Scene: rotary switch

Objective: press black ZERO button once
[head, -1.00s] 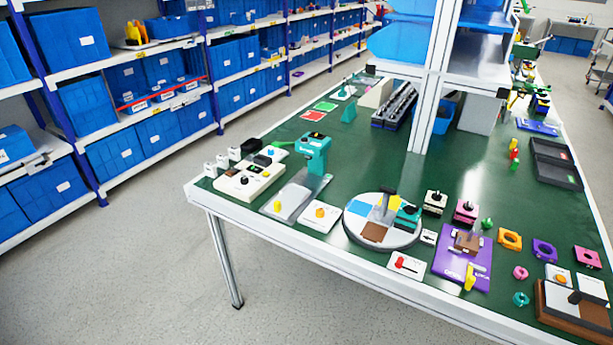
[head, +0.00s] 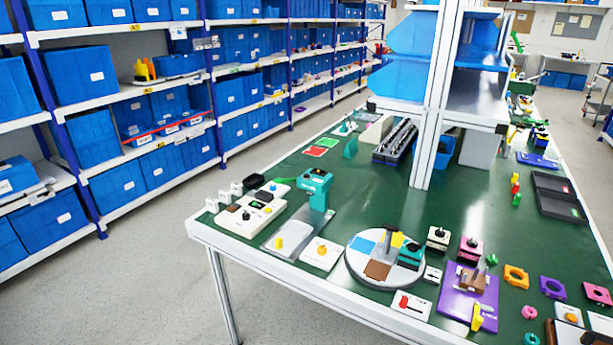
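No lettering is legible at this distance, so I cannot tell which part is the black ZERO button. A white control box (head: 258,221) with small dark parts on top sits near the left end of the green table. A white block with a black top (head: 438,237) stands right of the middle, behind the round turntable. Neither of my grippers shows in the head view.
The green table (head: 345,210) holds a teal stand (head: 317,188), a round turntable (head: 384,260), a purple board (head: 469,306) and several small coloured parts. A white post (head: 436,100) rises from the table. Shelves of blue bins (head: 93,138) line the left. Grey floor lies between.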

